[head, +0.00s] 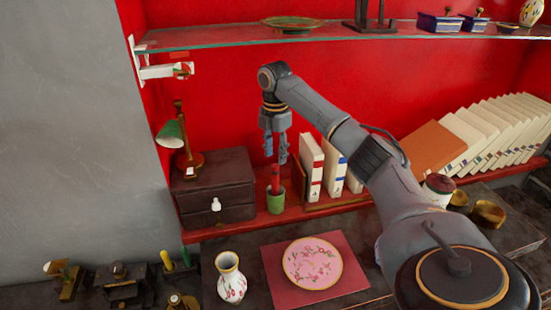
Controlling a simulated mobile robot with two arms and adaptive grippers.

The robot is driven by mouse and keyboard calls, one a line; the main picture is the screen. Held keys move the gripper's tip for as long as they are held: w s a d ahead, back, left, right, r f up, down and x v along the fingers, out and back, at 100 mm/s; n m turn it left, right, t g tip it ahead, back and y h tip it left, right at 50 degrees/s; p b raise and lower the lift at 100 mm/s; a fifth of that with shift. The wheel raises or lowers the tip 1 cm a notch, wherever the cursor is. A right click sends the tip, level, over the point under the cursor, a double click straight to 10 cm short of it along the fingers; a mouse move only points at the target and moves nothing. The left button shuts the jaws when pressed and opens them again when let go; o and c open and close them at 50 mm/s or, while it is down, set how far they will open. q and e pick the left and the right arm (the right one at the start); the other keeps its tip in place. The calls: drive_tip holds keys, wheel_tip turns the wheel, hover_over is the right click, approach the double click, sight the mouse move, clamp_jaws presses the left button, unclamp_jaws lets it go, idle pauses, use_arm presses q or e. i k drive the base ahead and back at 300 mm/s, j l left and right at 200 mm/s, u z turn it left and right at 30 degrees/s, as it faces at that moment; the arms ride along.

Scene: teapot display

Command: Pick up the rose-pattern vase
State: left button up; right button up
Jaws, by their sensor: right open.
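A white vase with red rose-like flowers and a gold rim (231,280) stands upright on the dark lower counter at the front, left of the pink plate. My right gripper (276,157) points down, open and empty, in front of the red wall. In the picture it is above the green pen cup and well above and to the right of the vase. My left gripper does not show.
A pink flowered plate (312,263) lies on a pink mat (281,290) right of the vase. A green cup (276,203), a dark drawer box (228,189) and white books (311,168) stand behind. A glass shelf (230,41) runs above.

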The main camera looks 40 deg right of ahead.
sight(232, 285)
drive_tip(key=k+j, duration=1.1)
drive_tip(key=k, duration=0.2)
